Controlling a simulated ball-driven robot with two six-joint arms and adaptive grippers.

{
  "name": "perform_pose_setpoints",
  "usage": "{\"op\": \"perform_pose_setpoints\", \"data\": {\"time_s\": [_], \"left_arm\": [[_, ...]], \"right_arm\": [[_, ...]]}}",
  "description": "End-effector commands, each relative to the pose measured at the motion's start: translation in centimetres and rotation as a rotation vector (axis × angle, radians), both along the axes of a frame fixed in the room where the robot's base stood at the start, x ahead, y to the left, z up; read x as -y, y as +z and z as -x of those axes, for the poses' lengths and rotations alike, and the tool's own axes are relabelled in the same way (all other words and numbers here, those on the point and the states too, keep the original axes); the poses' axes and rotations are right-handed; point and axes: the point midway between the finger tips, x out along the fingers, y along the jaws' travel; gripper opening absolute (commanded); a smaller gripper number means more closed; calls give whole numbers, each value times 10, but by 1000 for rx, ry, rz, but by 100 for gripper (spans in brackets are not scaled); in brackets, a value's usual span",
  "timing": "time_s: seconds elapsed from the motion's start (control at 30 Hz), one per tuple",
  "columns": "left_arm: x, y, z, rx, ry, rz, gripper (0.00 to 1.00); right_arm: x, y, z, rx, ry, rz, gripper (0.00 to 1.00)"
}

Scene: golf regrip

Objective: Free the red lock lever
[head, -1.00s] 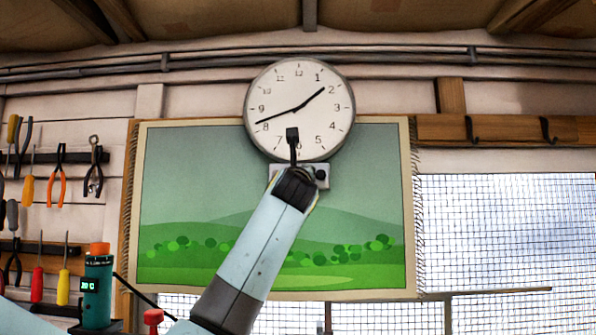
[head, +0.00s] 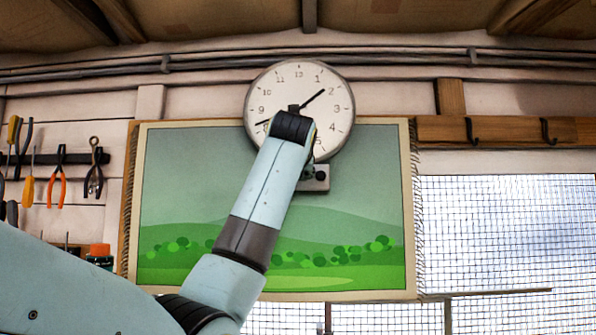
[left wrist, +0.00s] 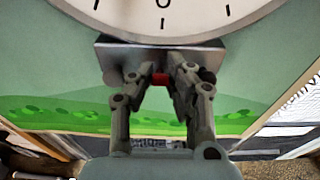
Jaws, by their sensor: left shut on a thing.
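The red lock lever (left wrist: 160,79) is a small red piece at the front of the grey metal bracket (left wrist: 158,58) under the wall clock. In the left wrist view, my left gripper (left wrist: 161,84) is shut on the lever, with a fingertip on each side. Only a little red shows between the fingers. In the head view, my left arm reaches up in front of the clock (head: 318,92) and hides the lever and the fingers. Part of the bracket shows just right of the arm (head: 318,178). My right gripper is in neither view.
A landscape backdrop (head: 190,205) hangs behind the arm, below the clock. Pliers (head: 57,178) hang on a rack at the left. An orange-capped item (head: 100,250) stands low left, mostly hidden by my arm. Hooks (head: 472,130) line a wooden rail at the right.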

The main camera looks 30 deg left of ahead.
Motion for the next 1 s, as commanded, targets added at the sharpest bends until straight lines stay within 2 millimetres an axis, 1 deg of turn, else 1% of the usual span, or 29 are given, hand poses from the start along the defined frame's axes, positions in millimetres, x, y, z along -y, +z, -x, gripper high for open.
{"op": "perform_pose_setpoints", "data": {"time_s": [0.17, 0.2, 0.37, 0.4, 0.63, 0.73, 1.0], "left_arm": [[0, 1, 0, 3, -1, -1, 0], [0, 1, 0, 4, -1, -1, 17], [0, 1, 0, 3, 0, -1, 38], [0, 1, 0, 3, 0, -2, 40], [0, 1, 0, 3, 0, -2, 40], [4, 1, 6, 3, -1, -1, 40], [28, 6, 44, 5, -2, 1, 40]], "right_arm": [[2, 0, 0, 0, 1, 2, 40], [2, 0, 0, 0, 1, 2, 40], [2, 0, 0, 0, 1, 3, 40], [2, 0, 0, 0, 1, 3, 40], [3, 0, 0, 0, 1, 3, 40], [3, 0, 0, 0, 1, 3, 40], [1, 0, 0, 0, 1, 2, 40]]}}
